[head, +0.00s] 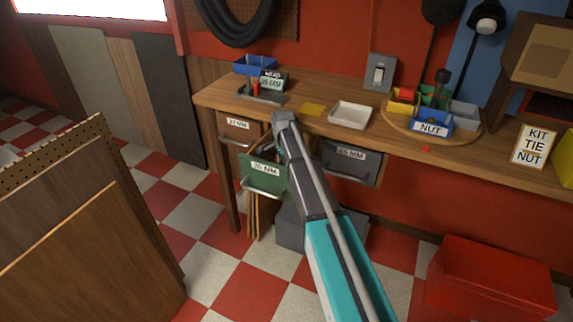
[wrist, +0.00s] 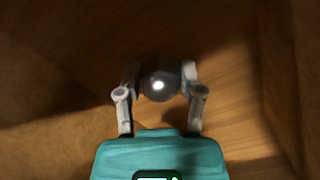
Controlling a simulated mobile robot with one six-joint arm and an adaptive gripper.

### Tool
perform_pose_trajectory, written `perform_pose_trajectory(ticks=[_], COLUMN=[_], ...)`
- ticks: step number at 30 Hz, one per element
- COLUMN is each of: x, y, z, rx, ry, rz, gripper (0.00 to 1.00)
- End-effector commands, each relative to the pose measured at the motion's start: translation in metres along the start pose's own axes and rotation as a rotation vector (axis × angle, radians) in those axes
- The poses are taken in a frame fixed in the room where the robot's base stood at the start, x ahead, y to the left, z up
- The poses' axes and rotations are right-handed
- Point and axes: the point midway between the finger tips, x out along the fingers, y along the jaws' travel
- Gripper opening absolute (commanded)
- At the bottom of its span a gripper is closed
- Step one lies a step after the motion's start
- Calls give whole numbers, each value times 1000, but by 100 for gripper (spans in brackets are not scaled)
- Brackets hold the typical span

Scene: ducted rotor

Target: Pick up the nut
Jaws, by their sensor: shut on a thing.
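In the wrist view, my gripper (wrist: 160,84) is shut on a round, dark, shiny metal piece (wrist: 159,86), which I take to be the nut. A finger touches it on each side. Only its domed face shows, with a bright highlight; its far side is hidden. Brown wooden surfaces surround the gripper. In the head view, my arm reaches to the open green drawer (head: 262,175) under the workbench. The fingers and the piece cannot be made out there.
The wooden workbench (head: 318,126) carries a white tray (head: 350,114) and a blue bin labelled NUT (head: 432,124) on a round wooden board. A dark drawer (head: 350,163) is right of the green one. A red box (head: 490,280) stands on the floor. Panels stand at left.

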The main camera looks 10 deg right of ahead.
Motion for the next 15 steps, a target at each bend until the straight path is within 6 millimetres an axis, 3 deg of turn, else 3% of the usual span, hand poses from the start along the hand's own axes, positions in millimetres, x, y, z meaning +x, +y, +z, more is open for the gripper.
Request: perform_pose_trajectory(ticks=[15], x=[-30], y=[0], z=[0], rx=[0], ry=[0], rz=[0], gripper=[0])
